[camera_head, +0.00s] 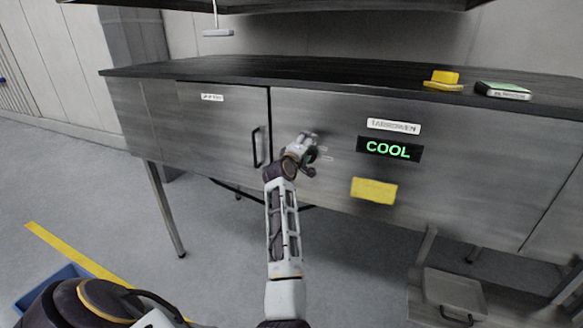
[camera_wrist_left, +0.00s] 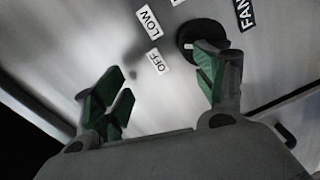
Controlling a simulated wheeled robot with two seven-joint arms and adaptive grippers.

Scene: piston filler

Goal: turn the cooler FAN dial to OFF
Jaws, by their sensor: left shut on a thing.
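The FAN dial is a round black knob (camera_wrist_left: 187,35) on a grey metal panel in the left wrist view. A black FAN label (camera_wrist_left: 245,12) is beside it. White LOW (camera_wrist_left: 149,22) and OFF (camera_wrist_left: 157,62) labels lie to its left. My left gripper (camera_wrist_left: 165,85) is at the dial. Its right finger overlaps the knob, while its left finger shows apart to the left. In the head view my left gripper (camera_head: 308,145) is against the cabinet front and mostly covers the dial. My right gripper is out of view.
The cabinet front (camera_head: 225,125) has a black door handle (camera_head: 255,147) left of my gripper. A lit COOL display (camera_head: 389,149) and a yellow label (camera_head: 374,191) are to the right. Yellow (camera_head: 444,79) and green-white (camera_head: 502,91) items lie on the dark top.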

